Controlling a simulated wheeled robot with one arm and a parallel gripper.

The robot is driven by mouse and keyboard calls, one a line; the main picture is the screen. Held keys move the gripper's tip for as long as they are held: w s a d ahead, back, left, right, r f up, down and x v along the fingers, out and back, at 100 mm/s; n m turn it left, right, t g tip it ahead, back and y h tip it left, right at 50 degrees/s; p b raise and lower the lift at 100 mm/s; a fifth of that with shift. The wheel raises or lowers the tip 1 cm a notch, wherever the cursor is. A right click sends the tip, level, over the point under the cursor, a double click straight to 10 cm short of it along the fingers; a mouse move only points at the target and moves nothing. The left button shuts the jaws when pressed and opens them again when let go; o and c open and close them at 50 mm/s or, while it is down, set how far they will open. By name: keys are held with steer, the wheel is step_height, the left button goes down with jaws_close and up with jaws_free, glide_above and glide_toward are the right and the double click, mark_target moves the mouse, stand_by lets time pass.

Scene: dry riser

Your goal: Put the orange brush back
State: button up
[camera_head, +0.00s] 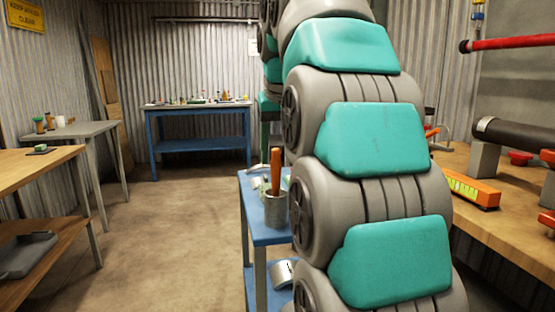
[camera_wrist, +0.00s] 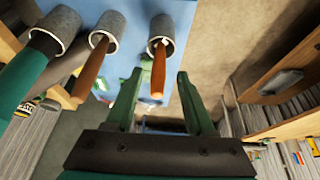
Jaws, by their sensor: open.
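In the wrist view, a grey cup (camera_wrist: 160,30) holds an upright orange handle (camera_wrist: 158,72). A second grey cup (camera_wrist: 107,27) to its left holds another orange-brown handle (camera_wrist: 91,68). A third grey cup (camera_wrist: 62,20) has a dark green handle (camera_wrist: 22,78). I cannot tell which handle is the orange brush; no bristles show. My gripper (camera_wrist: 160,73) is open, its green fingers to either side of the right orange handle in the picture; the depth gap is unclear. In the head view, one orange handle (camera_head: 276,170) stands in a grey cup (camera_head: 276,212).
The cups stand on a blue cart (camera_head: 266,232). My arm covers the middle of the head view. A wooden bench (camera_head: 445,158) with tools is at right, tables (camera_head: 90,130) at left, a blue workbench (camera_head: 200,146) at the back. The floor between is clear.

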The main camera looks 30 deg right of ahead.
steer(key=shift+v, duration=0.8)
steer(key=s+a+f+n+g, duration=0.1)
steer(key=s+a+f, duration=0.25)
steer(key=f, duration=0.35)
steer(key=s+a+f+g+y, duration=0.1)
steer(key=s+a+f, duration=0.25)
steer(key=f, duration=0.25)
steer(key=s+a+f+n+g, duration=0.1)
steer(key=s+a+f+g, duration=0.1)
steer(key=s+f, duration=0.35)
steer(key=s+a+f+g, duration=0.1)
steer(key=s+a+f, duration=0.1)
steer(key=s+f, duration=0.6)
steer(key=s+a+f+n+g, duration=0.1)
steer(key=s+a+f, duration=0.1)
steer(key=s+f, duration=0.6)
step_height(320, 180, down, 2)
steer(key=shift+s+a+f+y, duration=0.2)
steer(key=shift+s+a+y, duration=0.1)
steer(key=shift+a, duration=0.1)
steer(key=shift+d, duration=0.15)
